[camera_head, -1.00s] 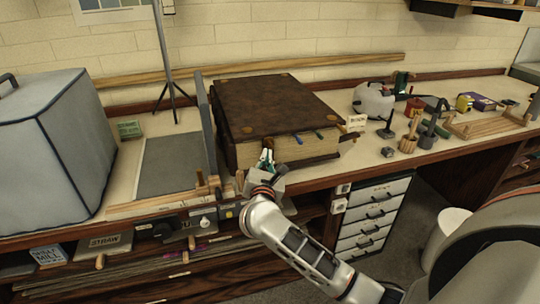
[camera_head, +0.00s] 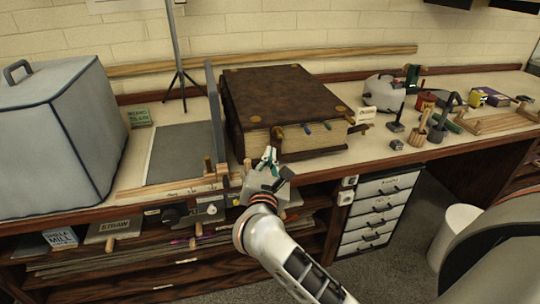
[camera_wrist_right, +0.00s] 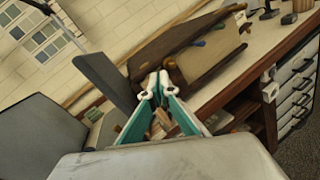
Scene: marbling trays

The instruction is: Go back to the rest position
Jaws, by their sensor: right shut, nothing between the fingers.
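My right gripper (camera_head: 269,158) is in front of the bench edge, before the large brown book, with its fingers pointing up toward the book. In the right wrist view my right gripper (camera_wrist_right: 153,84) shows its two teal fingers with pale tips close together. Nothing is held between them. The right arm comes in from the lower right. My left gripper is not in the head view.
The large brown book (camera_head: 275,95) lies on the bench behind my right gripper. A grey covered box (camera_head: 50,140) stands at the left. A grey board (camera_head: 180,152) lies between them. Open shelves (camera_head: 190,262) and white drawers (camera_head: 378,212) are under the bench. A white bin (camera_head: 455,235) stands right.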

